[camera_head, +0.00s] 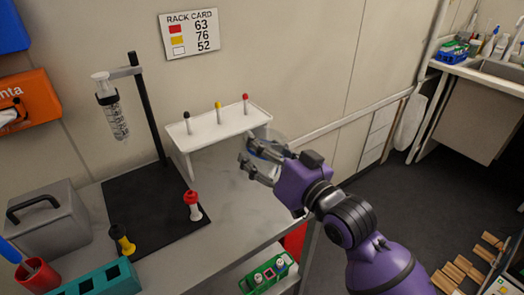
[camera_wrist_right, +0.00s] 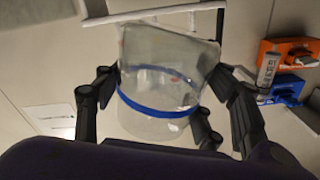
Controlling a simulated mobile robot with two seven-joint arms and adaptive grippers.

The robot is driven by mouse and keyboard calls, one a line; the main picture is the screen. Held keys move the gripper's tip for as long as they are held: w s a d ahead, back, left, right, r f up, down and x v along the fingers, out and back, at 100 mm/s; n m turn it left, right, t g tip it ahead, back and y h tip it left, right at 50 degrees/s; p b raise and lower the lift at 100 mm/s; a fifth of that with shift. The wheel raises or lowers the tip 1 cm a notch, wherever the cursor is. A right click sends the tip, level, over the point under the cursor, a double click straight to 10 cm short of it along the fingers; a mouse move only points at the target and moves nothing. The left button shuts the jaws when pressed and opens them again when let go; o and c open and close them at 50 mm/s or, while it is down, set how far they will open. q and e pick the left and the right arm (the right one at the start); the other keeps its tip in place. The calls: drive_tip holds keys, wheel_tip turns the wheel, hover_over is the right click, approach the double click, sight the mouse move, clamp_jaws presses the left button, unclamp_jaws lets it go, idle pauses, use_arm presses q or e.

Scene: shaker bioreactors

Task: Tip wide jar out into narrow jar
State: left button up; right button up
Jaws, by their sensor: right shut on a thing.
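My right gripper (camera_head: 259,161) is shut on a clear, wide jar (camera_head: 270,146) in front of the right end of the white shelf. In the right wrist view the jar (camera_wrist_right: 160,75) has a blue band around it and sits between the dark fingers of my gripper (camera_wrist_right: 165,110). I cannot tell what is in it. No vessel is clearly recognisable as the narrow jar; a clear tube with dark marks (camera_head: 115,118) hangs on a black stand at the left. My left gripper is out of view.
The white shelf (camera_head: 215,128) carries black, yellow and red pegs. A grey box (camera_head: 45,220), teal rack (camera_head: 100,282) and red cup (camera_head: 38,275) are at left. Bare bench lies below the gripper.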

drive_tip(key=shift+f+n+b, duration=0.3)
drive_tip(key=shift+f+n, duration=0.05)
drive_tip(key=shift+n, duration=0.05)
drive_tip(key=shift+s+a+f+n+b, duration=0.1)
drive_tip(key=shift+n+b, duration=0.4)
drive_tip(key=shift+d+f+n, duration=0.15)
drive_tip(key=shift+d+n, duration=0.1)
drive_tip(key=shift+n, duration=0.55)
drive_tip(key=shift+w+f+n, duration=0.15)
drive_tip(key=shift+w+n, duration=0.05)
drive_tip(key=shift+n, duration=0.1)
